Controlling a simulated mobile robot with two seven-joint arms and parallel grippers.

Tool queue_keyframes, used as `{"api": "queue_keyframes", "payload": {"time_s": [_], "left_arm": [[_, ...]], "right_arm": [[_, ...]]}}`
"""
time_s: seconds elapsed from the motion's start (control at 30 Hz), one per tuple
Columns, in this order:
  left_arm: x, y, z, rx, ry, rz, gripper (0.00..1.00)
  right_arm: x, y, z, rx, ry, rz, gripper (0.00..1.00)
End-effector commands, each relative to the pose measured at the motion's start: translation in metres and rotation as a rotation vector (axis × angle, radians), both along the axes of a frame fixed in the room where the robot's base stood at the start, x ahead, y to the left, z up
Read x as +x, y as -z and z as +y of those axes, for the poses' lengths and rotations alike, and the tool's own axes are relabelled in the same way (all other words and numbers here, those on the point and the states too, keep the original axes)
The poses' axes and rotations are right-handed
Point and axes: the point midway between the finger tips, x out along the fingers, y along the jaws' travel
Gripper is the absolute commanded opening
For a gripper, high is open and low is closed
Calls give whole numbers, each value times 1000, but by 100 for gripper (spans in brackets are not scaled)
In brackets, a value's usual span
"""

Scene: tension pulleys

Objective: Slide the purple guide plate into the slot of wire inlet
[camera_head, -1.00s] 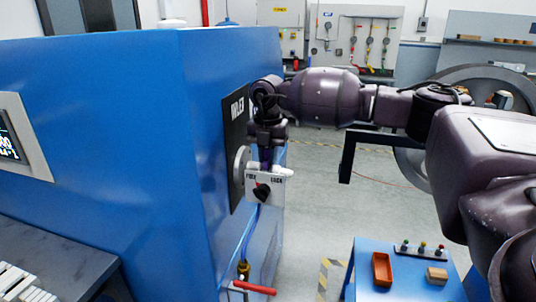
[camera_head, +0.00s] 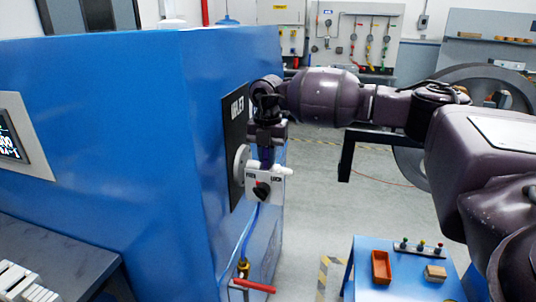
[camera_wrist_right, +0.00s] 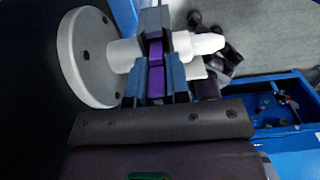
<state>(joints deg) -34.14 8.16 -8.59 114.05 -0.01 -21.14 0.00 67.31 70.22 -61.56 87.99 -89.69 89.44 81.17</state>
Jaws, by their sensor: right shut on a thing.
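The wire inlet (camera_head: 241,172) is a pale round flange with a white body on the black panel of the blue machine. In the right wrist view, its disc (camera_wrist_right: 86,58) lies to the left, and a white cylinder extends right behind my fingers. My right gripper (camera_head: 265,155) points down just above the inlet's white block. In the wrist view, my right gripper (camera_wrist_right: 156,75) is shut on the purple guide plate (camera_wrist_right: 156,83), held between its two fingers. The plate is over the white cylinder; whether it is in the slot cannot be told. My left gripper is out of view.
Blue tubing and a red-handled valve (camera_head: 254,287) hang lower. The blue machine wall (camera_head: 150,120) stands close on the left. A blue table (camera_head: 400,280) holds a red tray and a block.

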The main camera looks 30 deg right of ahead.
Motion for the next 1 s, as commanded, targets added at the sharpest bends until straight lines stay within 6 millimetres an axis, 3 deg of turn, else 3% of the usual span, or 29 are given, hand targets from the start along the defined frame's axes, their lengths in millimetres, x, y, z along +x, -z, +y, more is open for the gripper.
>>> {"api": "queue_keyframes", "payload": {"time_s": [1.0], "left_arm": [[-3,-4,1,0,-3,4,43]], "right_arm": [[0,-3,0,0,0,-1,0]]}}
